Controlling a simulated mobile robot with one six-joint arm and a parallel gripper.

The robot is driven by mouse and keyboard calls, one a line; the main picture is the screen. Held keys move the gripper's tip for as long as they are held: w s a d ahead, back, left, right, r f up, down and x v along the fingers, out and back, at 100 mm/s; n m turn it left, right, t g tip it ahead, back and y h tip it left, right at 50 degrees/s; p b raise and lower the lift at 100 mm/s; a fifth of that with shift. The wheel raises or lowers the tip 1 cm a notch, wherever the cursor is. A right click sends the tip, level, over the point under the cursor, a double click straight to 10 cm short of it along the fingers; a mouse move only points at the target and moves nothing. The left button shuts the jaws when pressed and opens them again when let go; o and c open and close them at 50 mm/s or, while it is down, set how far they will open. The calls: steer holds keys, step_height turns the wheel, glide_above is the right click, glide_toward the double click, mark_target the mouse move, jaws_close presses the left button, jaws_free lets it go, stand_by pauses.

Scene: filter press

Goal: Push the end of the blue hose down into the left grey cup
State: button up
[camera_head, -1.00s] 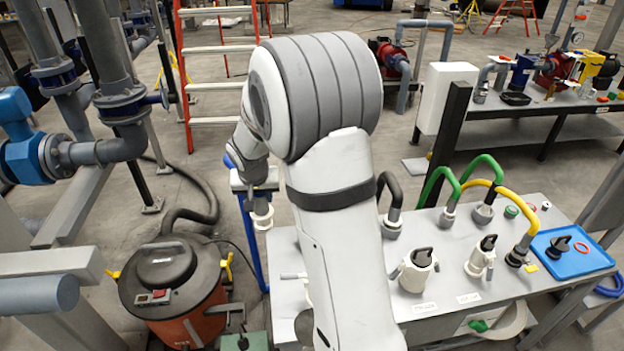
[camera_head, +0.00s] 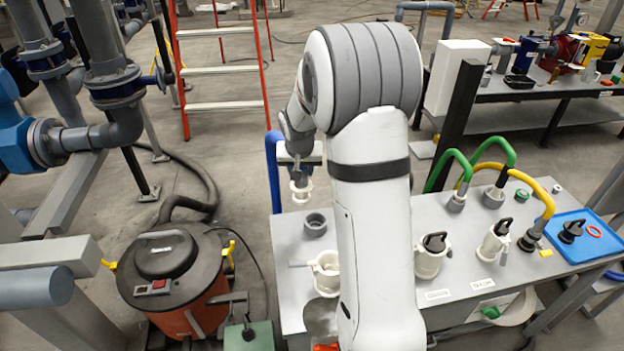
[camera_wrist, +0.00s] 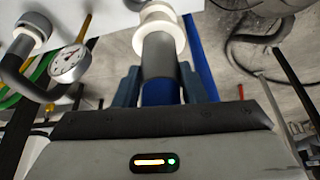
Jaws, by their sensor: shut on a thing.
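The blue hose (camera_head: 273,172) hangs in an arc behind my wrist. Its end has a grey cuff (camera_wrist: 158,58) and a white flanged ring (camera_wrist: 159,30). My gripper (camera_wrist: 160,88) is shut on the hose end, one finger on each side. In the head view, the white ring (camera_head: 301,190) points down, above and slightly left of the left grey cup (camera_head: 315,224). The cup stands open and empty-looking at the bench's back left. The ring and cup are apart. The fingers are mostly hidden by my wrist in the head view.
A white valve body (camera_head: 327,272) stands in front of the cup. The grey bench (camera_head: 285,255) has green and yellow hoses to the right of my arm. An orange vacuum (camera_head: 172,285) stands left of the bench. A gauge (camera_wrist: 70,63) shows in the wrist view.

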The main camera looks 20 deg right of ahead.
steer(key=d+f+b, duration=0.4)
steer(key=f, duration=0.5)
steer(key=shift+w+d+b, duration=0.3)
steer(key=shift+w+d, duration=0.1)
steer(key=shift+s+b, duration=0.2)
steer(key=shift+b, duration=0.1)
stand_by(0.3)
step_height(320, 180, down, 6)
steer(key=b, duration=0.5)
steer(key=shift+f+b, duration=0.2)
steer(key=shift+b, duration=0.2)
stand_by(1.8)
steer(key=shift+a, duration=0.1)
steer(key=o, duration=1.2)
steer(key=shift+o, duration=0.2)
